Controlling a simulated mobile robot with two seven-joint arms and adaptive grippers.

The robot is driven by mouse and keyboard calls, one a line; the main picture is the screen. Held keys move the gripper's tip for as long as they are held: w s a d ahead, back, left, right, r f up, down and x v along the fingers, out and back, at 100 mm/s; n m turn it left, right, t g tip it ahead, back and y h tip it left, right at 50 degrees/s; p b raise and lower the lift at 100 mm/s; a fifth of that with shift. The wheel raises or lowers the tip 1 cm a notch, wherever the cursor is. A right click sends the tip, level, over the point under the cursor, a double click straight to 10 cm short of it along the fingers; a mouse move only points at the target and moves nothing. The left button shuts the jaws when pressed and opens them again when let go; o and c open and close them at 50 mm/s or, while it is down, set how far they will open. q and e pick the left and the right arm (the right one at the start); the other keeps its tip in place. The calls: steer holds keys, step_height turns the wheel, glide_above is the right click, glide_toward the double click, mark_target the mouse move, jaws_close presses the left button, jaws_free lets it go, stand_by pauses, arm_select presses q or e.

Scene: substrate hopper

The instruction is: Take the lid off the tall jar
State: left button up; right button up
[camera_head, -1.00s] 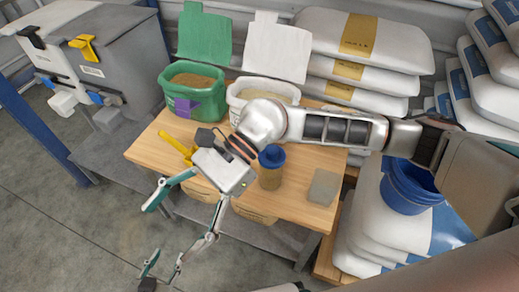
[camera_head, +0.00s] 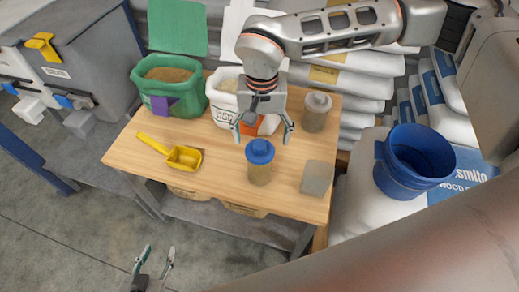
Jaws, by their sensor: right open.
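A jar with a blue lid (camera_head: 260,151) stands upright on the wooden table; its see-through brownish body (camera_head: 259,175) shows below the lid. A second jar with a pale grey lid (camera_head: 315,110) stands behind it to the right. I cannot tell for sure which jar is the taller. My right gripper (camera_head: 263,133) points down with its fingers spread, just behind and above the blue lid in the picture, holding nothing. My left gripper (camera_head: 156,258) is low at the bottom left, away from the table, with its fingers apart and empty.
A yellow scoop (camera_head: 184,158) lies at the table's left. A green bag (camera_head: 190,98) and a white bag (camera_head: 222,108) stand at the back, with an orange thing (camera_head: 268,124) partly hidden by my gripper. A grey block (camera_head: 317,178) is at the right. A blue bucket (camera_head: 410,178) stands beyond.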

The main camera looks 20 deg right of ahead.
mark_target(260, 145)
steer(key=f, duration=0.5)
steer(key=shift+w+a, duration=0.1)
steer(key=shift+a, duration=0.15)
steer(key=shift+r, duration=0.1)
steer(key=c, duration=0.9)
